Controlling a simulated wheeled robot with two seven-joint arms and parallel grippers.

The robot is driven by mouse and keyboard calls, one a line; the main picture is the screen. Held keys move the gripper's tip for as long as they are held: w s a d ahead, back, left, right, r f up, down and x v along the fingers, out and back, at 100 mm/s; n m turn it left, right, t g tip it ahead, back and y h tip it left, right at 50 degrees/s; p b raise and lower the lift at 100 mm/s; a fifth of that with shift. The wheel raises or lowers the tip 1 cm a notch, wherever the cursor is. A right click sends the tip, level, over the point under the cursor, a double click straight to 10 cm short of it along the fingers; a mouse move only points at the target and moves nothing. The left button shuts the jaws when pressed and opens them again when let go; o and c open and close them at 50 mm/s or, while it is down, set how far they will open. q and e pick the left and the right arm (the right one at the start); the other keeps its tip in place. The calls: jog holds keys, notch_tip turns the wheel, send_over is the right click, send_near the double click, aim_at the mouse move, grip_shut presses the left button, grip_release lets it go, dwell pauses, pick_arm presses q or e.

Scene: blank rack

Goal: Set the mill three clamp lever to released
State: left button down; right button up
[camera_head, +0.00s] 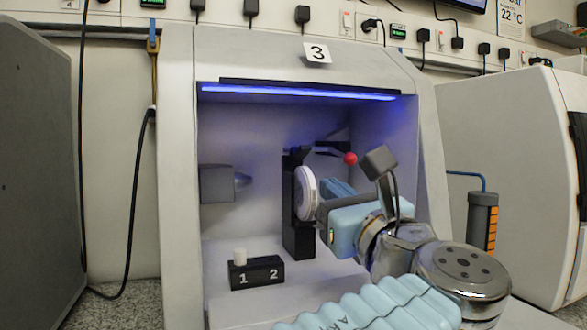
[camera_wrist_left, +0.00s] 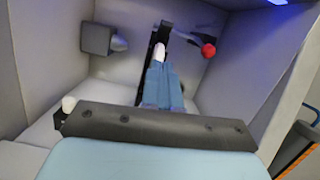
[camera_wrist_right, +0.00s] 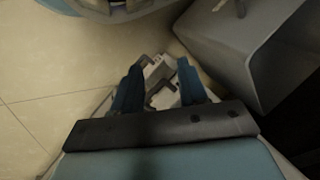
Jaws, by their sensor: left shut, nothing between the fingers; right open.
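The open bay of the mill marked 3 (camera_head: 317,53) holds a black clamp (camera_head: 297,238) with a white round part (camera_head: 306,190) at its front. The clamp lever is a dark bar that runs right from the clamp top, nearly level, to a red ball knob (camera_head: 350,158). The knob also shows in the left wrist view (camera_wrist_left: 208,50). My left gripper (camera_head: 328,187) is inside the bay, below the knob, its blue fingers shut and empty (camera_wrist_left: 161,70) and pointing at the clamp. Whether it touches the white part I cannot tell. My right gripper (camera_wrist_right: 158,80) is open and empty, outside the head view.
A grey spindle (camera_head: 218,184) sticks out from the bay's left wall. A black block (camera_head: 257,273) marked 1 and 2 stands on the bay floor, a white peg (camera_head: 240,255) at 1. In the right wrist view a grey bin (camera_wrist_right: 275,50) is right of the fingers.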

pick_arm(q)
jog(key=m, duration=0.1)
jog(key=t+p, duration=0.1)
jog(key=p, duration=0.1)
send_near(304, 153)
jog(key=x, duration=0.5)
jog(key=shift+w+r, duration=0.1)
jog(key=shift+w, duration=0.3)
pick_arm(e)
notch_tip(304, 153, up, 2)
jog(key=shift+w+a+r, duration=0.1)
jog(key=shift+w+a, duration=0.05)
pick_arm(q)
jog(key=shift+a, duration=0.1)
